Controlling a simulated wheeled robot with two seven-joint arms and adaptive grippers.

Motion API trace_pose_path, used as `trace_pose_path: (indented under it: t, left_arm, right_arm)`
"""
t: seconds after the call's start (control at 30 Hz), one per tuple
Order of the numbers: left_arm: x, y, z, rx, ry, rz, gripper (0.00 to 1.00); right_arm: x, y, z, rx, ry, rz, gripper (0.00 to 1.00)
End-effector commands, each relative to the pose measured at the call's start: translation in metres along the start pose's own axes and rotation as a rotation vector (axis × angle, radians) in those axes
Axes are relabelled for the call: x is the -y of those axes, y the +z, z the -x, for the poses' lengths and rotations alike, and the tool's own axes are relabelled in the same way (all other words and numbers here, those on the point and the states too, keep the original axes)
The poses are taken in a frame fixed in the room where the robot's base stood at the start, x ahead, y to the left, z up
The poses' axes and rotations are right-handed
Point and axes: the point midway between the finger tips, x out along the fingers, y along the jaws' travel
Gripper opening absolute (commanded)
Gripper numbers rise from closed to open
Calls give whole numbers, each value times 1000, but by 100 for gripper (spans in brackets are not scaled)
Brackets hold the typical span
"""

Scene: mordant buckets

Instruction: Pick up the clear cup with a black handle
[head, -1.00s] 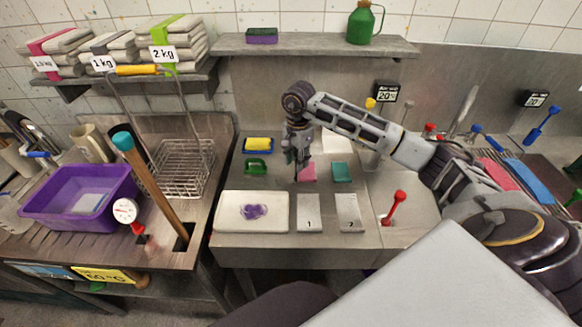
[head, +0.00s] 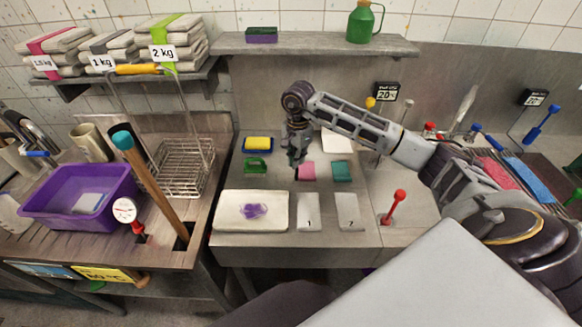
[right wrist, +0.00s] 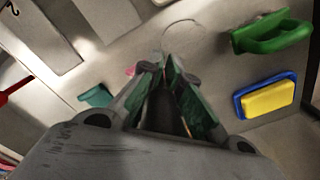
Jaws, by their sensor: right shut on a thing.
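My right gripper (head: 297,160) is over the middle work surface, just left of a pink block (head: 307,172). In the right wrist view its two fingers (right wrist: 168,70) come together at the tips. A faint round outline just beyond the tips looks like the rim of the clear cup (right wrist: 184,37). The right gripper appears shut on the cup's handle, which is mostly hidden between the fingers. The cup is too small and transparent to make out in the head view. My left gripper does not show.
A green-handled tool (head: 255,165) and a yellow-blue sponge dish (head: 258,144) lie left of the gripper. A teal block (head: 342,171) is to the right. A white tray (head: 230,222) and two numbered plates (head: 308,212) lie in front. A red-handled item (head: 395,205) stands farther right.

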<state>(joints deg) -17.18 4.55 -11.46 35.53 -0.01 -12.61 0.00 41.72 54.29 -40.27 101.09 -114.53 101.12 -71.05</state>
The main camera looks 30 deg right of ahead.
Motion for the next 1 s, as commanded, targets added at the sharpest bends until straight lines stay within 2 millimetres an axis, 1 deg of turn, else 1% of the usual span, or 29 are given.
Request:
trace_pose_path:
  t: [0.27, 0.47, 0.67, 1.0]
  left_arm:
    - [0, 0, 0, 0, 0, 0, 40]
    - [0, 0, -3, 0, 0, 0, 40]
    - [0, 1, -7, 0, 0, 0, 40]
    - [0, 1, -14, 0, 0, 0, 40]
  right_arm:
    - [0, 0, 2, 0, -1, 0, 0]
    - [1, 0, 12, -1, -3, 0, 0]
    - [1, 0, 33, -1, -5, 0, 0]
    - [1, 0, 76, -1, -3, 0, 0]
